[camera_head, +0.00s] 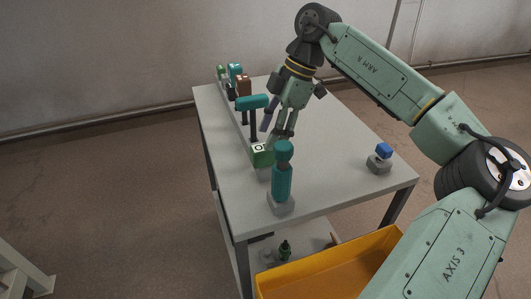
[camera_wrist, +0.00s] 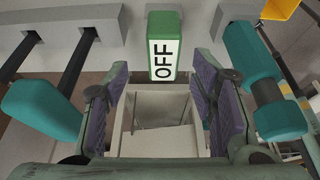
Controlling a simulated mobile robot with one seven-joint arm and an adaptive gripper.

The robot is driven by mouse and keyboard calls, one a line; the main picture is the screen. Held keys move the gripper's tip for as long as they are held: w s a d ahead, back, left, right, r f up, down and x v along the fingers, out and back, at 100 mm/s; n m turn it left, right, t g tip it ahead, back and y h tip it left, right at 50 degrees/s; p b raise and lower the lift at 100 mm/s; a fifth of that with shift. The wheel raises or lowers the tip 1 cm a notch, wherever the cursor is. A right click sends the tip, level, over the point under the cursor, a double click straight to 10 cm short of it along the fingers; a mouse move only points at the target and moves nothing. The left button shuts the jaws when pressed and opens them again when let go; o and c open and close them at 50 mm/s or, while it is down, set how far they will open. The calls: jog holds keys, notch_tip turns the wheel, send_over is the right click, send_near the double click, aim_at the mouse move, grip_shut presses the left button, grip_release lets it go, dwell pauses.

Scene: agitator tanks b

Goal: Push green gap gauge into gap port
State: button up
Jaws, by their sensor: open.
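A green block (camera_head: 262,155) with a white label sits on a grey mount at the table's left edge. In the wrist view, the block (camera_wrist: 163,40) reads OFF and stands just beyond the fingertips, between their lines. I cannot tell whether it is the gap gauge, and I cannot make out a gap port. My gripper (camera_head: 285,130) is open above the table, near the green block and the teal upright handle. In the wrist view, the gripper's purple-padded jaws (camera_wrist: 161,105) are apart with nothing gripped between them.
A teal upright handle (camera_head: 282,180) on a grey base stands at the near corner. A teal-topped lever (camera_head: 252,102) rises behind the green block. A blue knob (camera_head: 384,150) sits near the right edge. A yellow crate (camera_head: 325,272) stands below. The table's middle right (camera_head: 335,150) is clear.

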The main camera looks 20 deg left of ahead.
aim_at(260, 158)
jog(key=p+x, duration=0.1)
jog(key=x, duration=0.3)
jog(key=shift+s+f, duration=0.2)
jog(key=shift+c, duration=0.2)
grip_shut()
